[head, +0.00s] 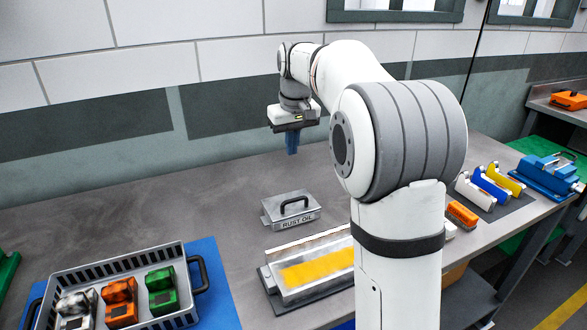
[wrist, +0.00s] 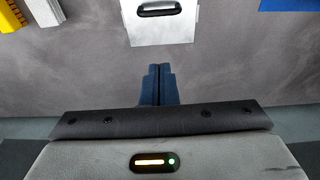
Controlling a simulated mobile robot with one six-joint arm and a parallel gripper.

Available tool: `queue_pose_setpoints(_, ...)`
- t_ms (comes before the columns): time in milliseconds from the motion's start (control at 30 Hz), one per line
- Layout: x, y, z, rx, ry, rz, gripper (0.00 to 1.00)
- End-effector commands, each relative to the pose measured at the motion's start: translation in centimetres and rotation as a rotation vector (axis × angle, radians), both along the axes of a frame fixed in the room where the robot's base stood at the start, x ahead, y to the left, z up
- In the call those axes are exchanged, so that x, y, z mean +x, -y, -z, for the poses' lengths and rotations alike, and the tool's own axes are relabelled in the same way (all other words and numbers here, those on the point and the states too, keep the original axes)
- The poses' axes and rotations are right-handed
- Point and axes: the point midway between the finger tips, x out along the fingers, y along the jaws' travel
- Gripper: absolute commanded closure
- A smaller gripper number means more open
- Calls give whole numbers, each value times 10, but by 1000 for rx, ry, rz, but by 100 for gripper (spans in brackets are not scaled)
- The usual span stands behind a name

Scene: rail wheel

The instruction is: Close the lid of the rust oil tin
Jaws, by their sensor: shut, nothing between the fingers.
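The rust oil tin (head: 291,222) is a small silver metal box on the bench with RUST OIL lettered on its front. Its lid (head: 278,204) carries a black handle and appears to lie flat over the box, with no opening visible. The lid also shows at the top of the wrist view (wrist: 163,32). My gripper (head: 292,150) has blue fingers pointing down, shut and empty. It is above the bench, behind the tin and apart from it. The fingers also show pressed together in the wrist view (wrist: 160,68).
A metal tray with a yellow surface (head: 318,272) stands in front of the tin. A grey crate (head: 95,268) with coloured parts is at front left on a blue mat (head: 215,285). Coloured blocks (head: 490,187) and a blue vise (head: 545,175) stand at right. Bench left of the tin is clear.

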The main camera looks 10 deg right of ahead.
Motion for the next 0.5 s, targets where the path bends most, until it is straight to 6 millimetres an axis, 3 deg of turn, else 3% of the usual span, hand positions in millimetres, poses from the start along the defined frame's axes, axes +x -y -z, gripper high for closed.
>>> queue_pose_setpoints(467, 15, -2, 95, 0, -3, -1, 100)
queue_pose_setpoints(500, 9, 0, 98, 1, -2, 0, 100)
